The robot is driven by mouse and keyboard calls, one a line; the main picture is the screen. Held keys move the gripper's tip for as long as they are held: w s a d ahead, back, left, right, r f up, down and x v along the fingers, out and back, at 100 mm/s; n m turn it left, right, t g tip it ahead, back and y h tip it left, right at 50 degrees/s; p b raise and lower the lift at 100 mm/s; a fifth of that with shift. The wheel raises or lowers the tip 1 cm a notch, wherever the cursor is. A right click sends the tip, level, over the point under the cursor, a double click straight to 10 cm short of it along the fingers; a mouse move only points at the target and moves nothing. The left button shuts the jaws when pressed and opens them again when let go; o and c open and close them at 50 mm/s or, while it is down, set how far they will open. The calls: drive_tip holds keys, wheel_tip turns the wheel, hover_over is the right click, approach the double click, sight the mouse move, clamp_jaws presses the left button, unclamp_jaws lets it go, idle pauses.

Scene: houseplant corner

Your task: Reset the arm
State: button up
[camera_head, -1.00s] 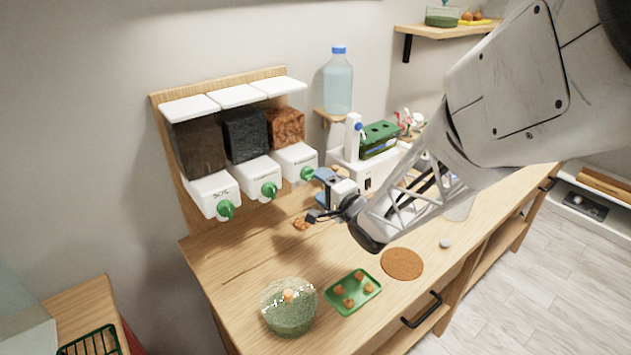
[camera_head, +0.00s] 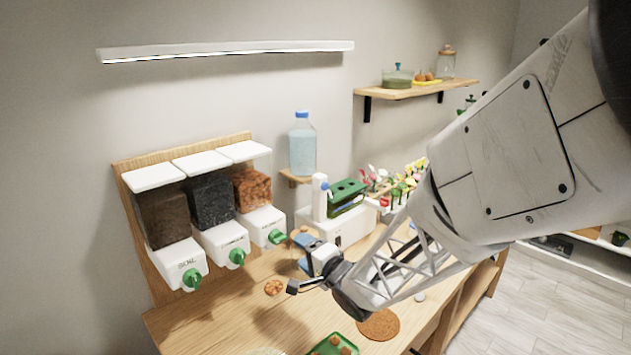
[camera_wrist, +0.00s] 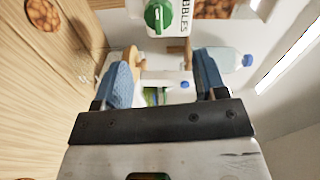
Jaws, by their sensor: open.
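My gripper (camera_head: 302,261) hangs over the wooden counter (camera_head: 215,318), in front of the dispensers, with its blue-padded fingers pointing toward the back wall. In the wrist view my gripper (camera_wrist: 165,80) has its two blue fingers spread wide apart, with nothing held between them. Beyond the gap, the wrist view shows the pebble dispenser's green knob (camera_wrist: 159,15) and the water bottle (camera_wrist: 234,60). My arm comes in from the right and hides part of the counter.
Three dispensers with green knobs (camera_head: 237,257) hang on the left. A white box (camera_head: 338,228) bears a green holder (camera_head: 347,197). A blue-capped bottle (camera_head: 302,148) stands on a small shelf. A cork mat (camera_head: 379,325) and a green tray (camera_head: 333,345) lie near the front.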

drive_tip(key=s+d+r+n+g+h, duration=0.1)
drive_tip(key=s+d+r+h, duration=0.3)
drive_tip(key=d, duration=0.4)
drive_tip(key=s+d+r+n+g+h, duration=0.1)
drive_tip(key=s+d+n+h, duration=0.1)
drive_tip(key=s+d+h, duration=0.35)
drive_tip(key=s+d+r+n+g+h, duration=0.1)
drive_tip(key=s+d+g, duration=0.3)
drive_tip(key=s, duration=0.7)
drive_tip(key=s+d+r+n+g+h, duration=0.1)
drive_tip(key=s+d+n+g, duration=0.3)
drive_tip(key=s, duration=0.7)
drive_tip(key=shift+d+r, duration=0.2)
drive_tip(key=shift+d, duration=0.05)
drive_tip(key=shift+w+r, duration=0.1)
drive_tip(key=shift+r, duration=0.05)
idle(1.3)
